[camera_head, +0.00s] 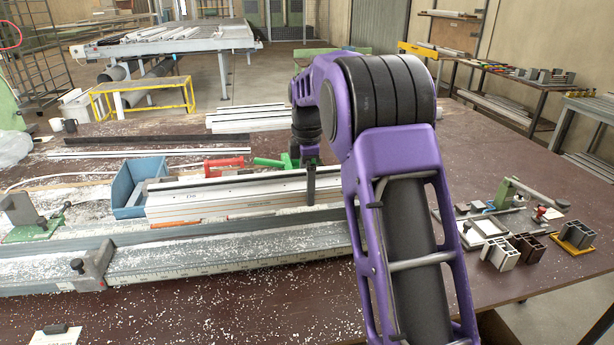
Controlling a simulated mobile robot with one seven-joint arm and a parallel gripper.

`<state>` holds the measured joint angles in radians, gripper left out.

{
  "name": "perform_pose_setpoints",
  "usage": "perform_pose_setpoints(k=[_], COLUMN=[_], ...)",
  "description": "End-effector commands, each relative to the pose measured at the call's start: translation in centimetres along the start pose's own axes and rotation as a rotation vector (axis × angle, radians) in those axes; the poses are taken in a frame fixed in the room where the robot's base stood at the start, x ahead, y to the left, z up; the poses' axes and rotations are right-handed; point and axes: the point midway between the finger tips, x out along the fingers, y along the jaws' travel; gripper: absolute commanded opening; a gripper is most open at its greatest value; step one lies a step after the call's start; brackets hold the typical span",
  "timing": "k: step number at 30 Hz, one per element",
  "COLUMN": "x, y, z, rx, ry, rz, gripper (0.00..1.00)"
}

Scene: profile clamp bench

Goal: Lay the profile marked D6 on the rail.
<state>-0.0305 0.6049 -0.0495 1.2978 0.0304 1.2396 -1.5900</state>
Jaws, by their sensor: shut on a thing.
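My gripper (310,183) points down beyond my purple arm, and a dark finger shows against a long silver profile (240,198). It is shut on this profile, though my arm hides part of the grip and the profile's right end. The profile lies roughly level, just behind the rail; whether it touches what is under it cannot be told.
A stop block (95,265) sits on the rail's left part. A blue bin (138,188), a red tool (223,166) and a green clamp (274,162) stand behind.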

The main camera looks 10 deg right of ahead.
Motion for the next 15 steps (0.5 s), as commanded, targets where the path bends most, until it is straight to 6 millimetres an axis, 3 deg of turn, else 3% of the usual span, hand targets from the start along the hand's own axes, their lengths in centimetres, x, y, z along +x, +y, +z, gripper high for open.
perform_pose_setpoints(k=[15], x=[4.8], y=[0.0], z=[-0.1], rx=[-0.001], ry=[0.002], rz=[0.001], gripper=[0.0])
